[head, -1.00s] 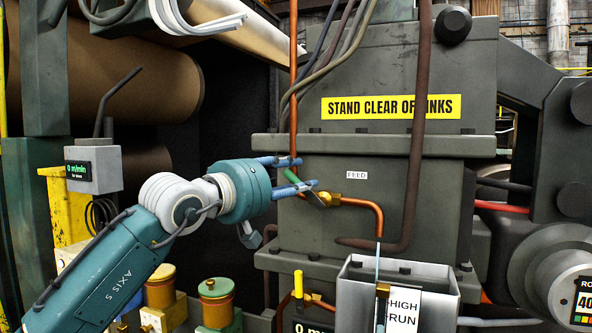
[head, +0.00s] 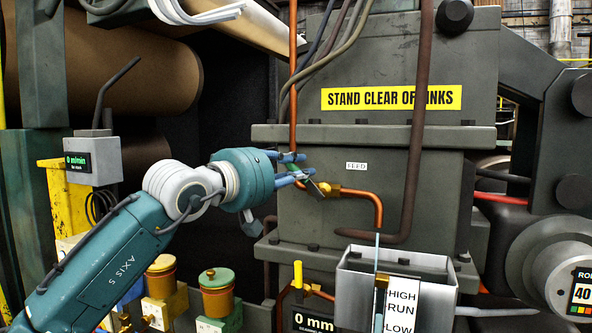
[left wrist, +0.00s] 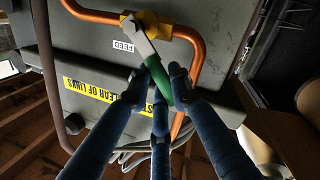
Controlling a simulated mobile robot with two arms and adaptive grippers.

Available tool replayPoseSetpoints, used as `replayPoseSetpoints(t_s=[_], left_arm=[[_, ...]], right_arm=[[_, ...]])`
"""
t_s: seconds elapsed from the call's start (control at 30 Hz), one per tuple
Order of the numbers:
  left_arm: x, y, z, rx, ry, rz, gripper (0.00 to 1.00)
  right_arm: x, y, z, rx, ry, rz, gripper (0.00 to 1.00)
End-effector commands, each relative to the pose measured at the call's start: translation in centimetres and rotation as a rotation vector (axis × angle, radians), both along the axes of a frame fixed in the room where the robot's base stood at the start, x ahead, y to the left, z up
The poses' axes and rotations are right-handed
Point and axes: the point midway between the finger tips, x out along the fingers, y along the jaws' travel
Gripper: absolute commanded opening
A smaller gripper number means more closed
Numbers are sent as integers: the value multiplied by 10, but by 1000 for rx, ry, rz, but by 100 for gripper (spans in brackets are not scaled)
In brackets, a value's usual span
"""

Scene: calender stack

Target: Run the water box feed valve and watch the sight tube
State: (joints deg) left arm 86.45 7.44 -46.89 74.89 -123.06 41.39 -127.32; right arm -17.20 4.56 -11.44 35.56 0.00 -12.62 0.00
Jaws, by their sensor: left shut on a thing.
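The feed valve (head: 328,189) is a brass body on a copper pipe, beside a small FEED label (head: 356,166). Its lever has a green grip, clear in the left wrist view (left wrist: 158,86). My left gripper (head: 302,167) is shut on the green grip, its blue fingers around it; the lever slants up and left from the valve. The sight tube (head: 378,258) is a thin pale upright tube at the front of the grey metal water box (head: 352,285), beside a HIGH / RUN / LOW plate (head: 402,306). I cannot make out a water level. My right gripper is out of view.
A dark grey housing with a yellow STAND CLEAR sign (head: 375,98) stands behind the valve. A brown pipe (head: 417,130) runs down in front of it. A display (head: 310,318) starting with 0 mm is below. Brass-coloured pots (head: 216,295) stand at lower left.

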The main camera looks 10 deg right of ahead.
Motion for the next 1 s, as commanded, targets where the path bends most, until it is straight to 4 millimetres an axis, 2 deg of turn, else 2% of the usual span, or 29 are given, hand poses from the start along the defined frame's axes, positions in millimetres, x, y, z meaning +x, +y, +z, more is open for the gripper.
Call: replayPoseSetpoints(t_s=[0.47, 1.0], left_arm=[[-12, -17, 16, 307, -208, 4, 0], [-25, -37, 17, 592, -400, 2, 0]], right_arm=[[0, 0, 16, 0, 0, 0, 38], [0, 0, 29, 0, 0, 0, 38]])
